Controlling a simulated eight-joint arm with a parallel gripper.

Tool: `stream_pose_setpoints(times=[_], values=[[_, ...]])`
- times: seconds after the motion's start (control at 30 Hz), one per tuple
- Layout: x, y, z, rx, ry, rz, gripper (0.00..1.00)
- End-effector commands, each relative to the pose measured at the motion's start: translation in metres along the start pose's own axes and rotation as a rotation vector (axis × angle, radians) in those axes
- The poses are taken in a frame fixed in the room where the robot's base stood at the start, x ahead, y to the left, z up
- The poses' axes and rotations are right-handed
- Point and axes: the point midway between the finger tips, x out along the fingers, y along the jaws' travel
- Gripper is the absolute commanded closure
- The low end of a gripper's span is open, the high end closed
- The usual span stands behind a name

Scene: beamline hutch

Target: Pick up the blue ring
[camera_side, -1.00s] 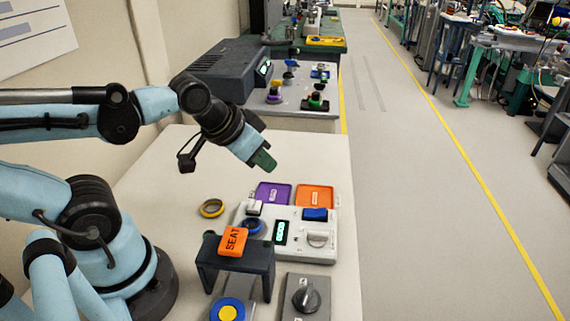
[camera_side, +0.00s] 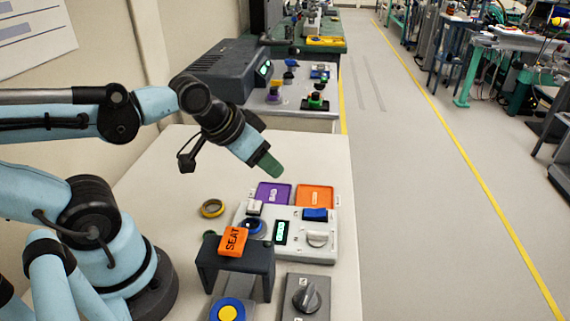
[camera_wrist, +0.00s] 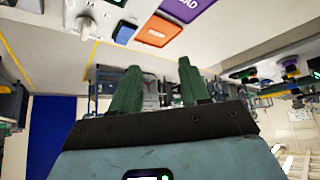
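My gripper (camera_side: 269,165) has green fingers and hangs in the air above the far side of the white table, tilted downward. In the wrist view the two fingers (camera_wrist: 157,72) are apart with nothing between them. A blue ring (camera_side: 253,226) lies on the left part of the light grey panel box (camera_side: 322,252), below and in front of my gripper in the side view. It is partly hidden behind the orange SEAT block (camera_side: 233,240). I cannot make out the blue ring in the wrist view.
A dark stand (camera_side: 255,267) carries the SEAT block. A blue disc with a yellow centre (camera_side: 228,312) and a knob plate (camera_side: 306,298) are in front.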

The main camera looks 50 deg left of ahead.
Motion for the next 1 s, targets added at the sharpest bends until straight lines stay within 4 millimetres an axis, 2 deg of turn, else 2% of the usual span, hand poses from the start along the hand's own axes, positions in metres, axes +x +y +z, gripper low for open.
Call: stream_pose_setpoints(times=[0.03,0.17,0.47,0.63,0.8,1.0], values=[[0.000,0.000,0.000,0.000,0.000,0.000,0.46],[0.000,0.000,0.000,0.000,0.000,0.000,0.27],[-0.001,0.001,0.001,-0.013,-0.015,0.002,0.27],[-0.009,0.012,0.010,-0.166,-0.200,0.001,0.27],[-0.029,0.024,0.022,-0.375,-0.451,-0.071,0.27],[-0.045,0.029,0.031,-0.498,-0.598,-0.156,0.27]])
